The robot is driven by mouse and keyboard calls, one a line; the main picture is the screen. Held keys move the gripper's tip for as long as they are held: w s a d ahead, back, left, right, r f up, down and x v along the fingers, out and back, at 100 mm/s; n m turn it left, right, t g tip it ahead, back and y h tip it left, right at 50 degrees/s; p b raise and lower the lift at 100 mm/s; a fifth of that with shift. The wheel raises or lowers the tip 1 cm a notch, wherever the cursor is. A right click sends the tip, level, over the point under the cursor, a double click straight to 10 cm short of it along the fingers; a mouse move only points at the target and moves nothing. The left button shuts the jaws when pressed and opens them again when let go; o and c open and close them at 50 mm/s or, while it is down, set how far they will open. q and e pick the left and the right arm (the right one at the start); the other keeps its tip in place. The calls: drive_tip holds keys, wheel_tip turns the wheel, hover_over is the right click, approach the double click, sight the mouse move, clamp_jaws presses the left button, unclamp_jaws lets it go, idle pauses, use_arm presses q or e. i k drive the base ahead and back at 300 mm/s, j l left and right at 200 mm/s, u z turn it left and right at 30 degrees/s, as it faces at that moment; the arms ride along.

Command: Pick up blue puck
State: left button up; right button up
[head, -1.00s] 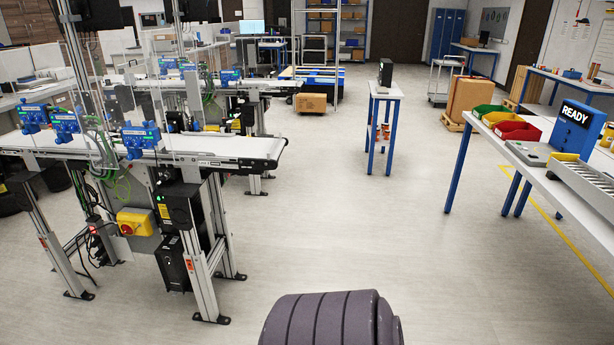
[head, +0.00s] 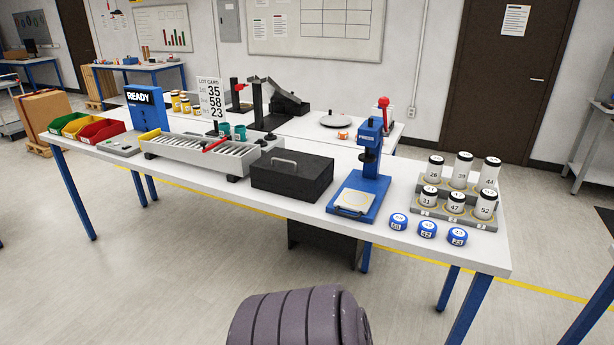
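Three blue pucks lie in a slanting row near the front right edge of the white table in the head view. The left puck (head: 398,222) looks marked 58, the middle puck (head: 427,229) 42 and the right puck (head: 457,236) 23, though the print is small. They sit apart from each other, in front of a grey stepped rack. Neither of my grippers shows in the view, so nothing is seen near the pucks.
On the white table (head: 270,206) stand a blue press (head: 369,168), a black box (head: 291,176), a roller rack (head: 196,151), coloured bins (head: 100,131) and a grey rack (head: 459,213) of numbered canisters. A lot card (head: 212,98) reads 35, 58, 23. Floor is clear in front.

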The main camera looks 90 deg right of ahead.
sight(398, 221)
drive_tip(key=z, duration=3.4)
